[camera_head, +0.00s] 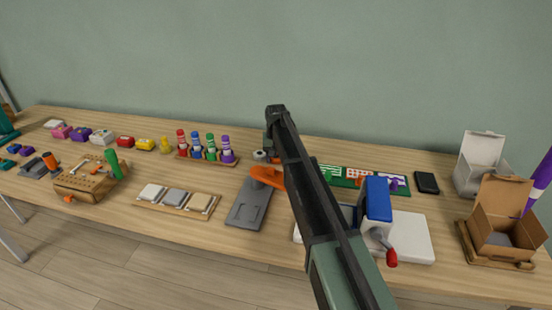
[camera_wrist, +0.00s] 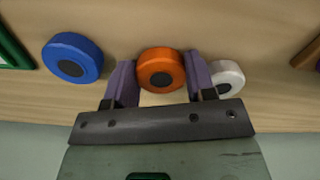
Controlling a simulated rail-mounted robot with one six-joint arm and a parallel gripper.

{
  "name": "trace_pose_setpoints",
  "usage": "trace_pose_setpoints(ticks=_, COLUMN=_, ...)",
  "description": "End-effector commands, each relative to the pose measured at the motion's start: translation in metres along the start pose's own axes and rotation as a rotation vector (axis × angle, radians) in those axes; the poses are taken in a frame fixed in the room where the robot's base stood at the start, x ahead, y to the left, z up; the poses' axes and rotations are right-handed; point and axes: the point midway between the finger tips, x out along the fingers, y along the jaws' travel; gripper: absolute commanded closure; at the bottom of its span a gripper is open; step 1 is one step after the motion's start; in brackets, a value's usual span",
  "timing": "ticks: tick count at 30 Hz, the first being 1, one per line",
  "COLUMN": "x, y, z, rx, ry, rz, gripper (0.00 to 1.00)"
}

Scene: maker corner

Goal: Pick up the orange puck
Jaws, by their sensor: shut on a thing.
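The orange puck (camera_wrist: 161,64), round with a dark centre, is between the two purple fingers of my gripper (camera_wrist: 160,78) in the wrist view. The gripper is shut on it, one finger on each side. It looks level with the pucks beside it; whether it still touches the table I cannot tell. In the head view my arm reaches to the middle of the table, and the gripper end is small and largely hidden behind the arm.
In the wrist view a blue puck (camera_wrist: 72,58) is left of the gripper and a white puck (camera_wrist: 226,78) sits close to the right finger. In the head view a grey stand (camera_head: 250,205), a blue machine (camera_head: 376,200) and colored bottles (camera_head: 211,149) stand near my arm.

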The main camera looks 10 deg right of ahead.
Motion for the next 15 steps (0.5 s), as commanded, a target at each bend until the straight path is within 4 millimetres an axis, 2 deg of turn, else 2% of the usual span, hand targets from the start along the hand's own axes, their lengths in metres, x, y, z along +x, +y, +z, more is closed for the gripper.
trace_pose_setpoints(ticks=5, x=-0.016, y=0.000, z=0.000, rx=0.000, ry=0.000, rz=0.000, gripper=0.72)
trace_pose_setpoints(ticks=8, x=-0.033, y=0.000, z=0.000, rx=0.000, ry=0.000, rz=0.000, gripper=0.72)
trace_pose_setpoints(ticks=11, x=-0.059, y=0.000, z=0.000, rx=0.000, ry=0.000, rz=0.000, gripper=0.72)
trace_pose_setpoints(ticks=15, x=-0.112, y=0.000, z=0.000, rx=0.000, ry=0.000, rz=0.000, gripper=0.72)
